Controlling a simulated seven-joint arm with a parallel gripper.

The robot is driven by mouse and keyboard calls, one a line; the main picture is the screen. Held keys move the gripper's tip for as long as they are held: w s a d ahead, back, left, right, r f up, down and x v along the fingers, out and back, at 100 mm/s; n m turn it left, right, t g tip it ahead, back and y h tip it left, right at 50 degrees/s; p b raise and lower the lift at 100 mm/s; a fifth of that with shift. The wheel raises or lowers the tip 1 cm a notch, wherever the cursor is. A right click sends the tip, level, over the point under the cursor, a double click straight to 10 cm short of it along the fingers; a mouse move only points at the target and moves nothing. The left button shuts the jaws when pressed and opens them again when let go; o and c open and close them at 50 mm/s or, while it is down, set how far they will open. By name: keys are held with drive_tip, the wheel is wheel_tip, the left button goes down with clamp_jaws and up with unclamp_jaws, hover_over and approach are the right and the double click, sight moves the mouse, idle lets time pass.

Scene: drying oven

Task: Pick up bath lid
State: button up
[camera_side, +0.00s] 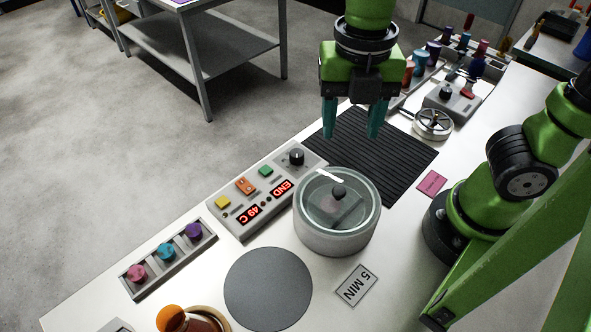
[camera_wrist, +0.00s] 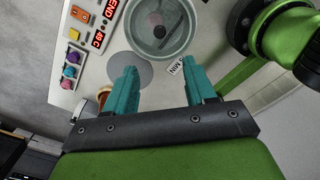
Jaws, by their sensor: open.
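The bath is a round grey pot (camera_side: 335,238) on the white bench. Its clear lid (camera_side: 318,191) with a dark round knob (camera_side: 338,192) sits on top. My gripper (camera_side: 351,134) is open and empty, pointing down above the black ribbed mat, behind and above the bath in the side view. In the wrist view, the lid (camera_wrist: 142,32) and its knob (camera_wrist: 159,32) show at the top, beyond my two teal fingertips (camera_wrist: 160,78). Nothing is between the fingers.
A control panel (camera_side: 247,216) with lit displays stands left of the bath. A grey disc (camera_side: 267,290), a "5 MIN" card (camera_side: 357,285), a rack of coloured caps (camera_side: 168,259) and an amber vessel (camera_side: 185,320) are nearby. The ribbed mat (camera_side: 400,158) is clear.

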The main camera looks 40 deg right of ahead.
sight(339, 191)
wheel_tip(339, 191, down, 15)
drive_tip(key=shift+d+f, duration=0.1)
idle(0.4)
clamp_jaws()
